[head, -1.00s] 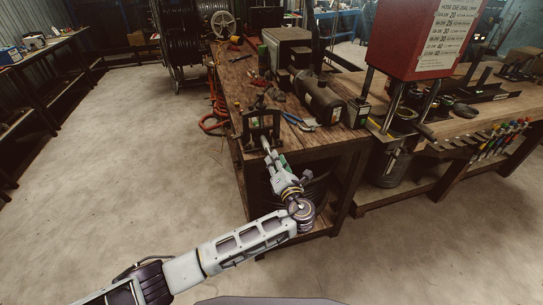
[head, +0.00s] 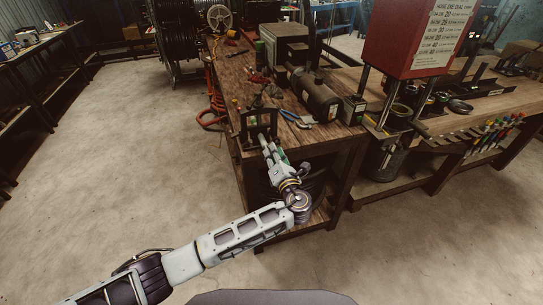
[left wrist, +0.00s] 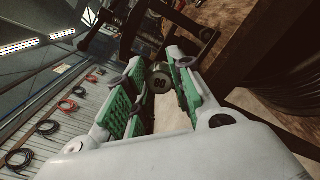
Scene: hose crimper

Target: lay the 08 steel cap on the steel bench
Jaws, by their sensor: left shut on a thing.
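My left gripper (head: 268,143) reaches up to the near end of the wooden bench, in front of a small black frame. In the left wrist view its green-padded fingers (left wrist: 157,92) are shut on the 08 steel cap (left wrist: 160,80). The cap is a small, round, dull metal piece whose marking reads like 80 in this view, as 08 would upside down. In the head view I cannot make out the cap by the fingers. My right gripper is not in view. No bench here is clearly marked out as the steel bench.
The black frame (head: 244,129) stands on the wooden bench (head: 228,75), close to my fingertips. A dark cylinder (head: 318,97) and tools lie behind it. A red machine (head: 415,38) stands at right. A dark bench (head: 25,58) runs along the left wall; the floor (head: 120,140) between is clear.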

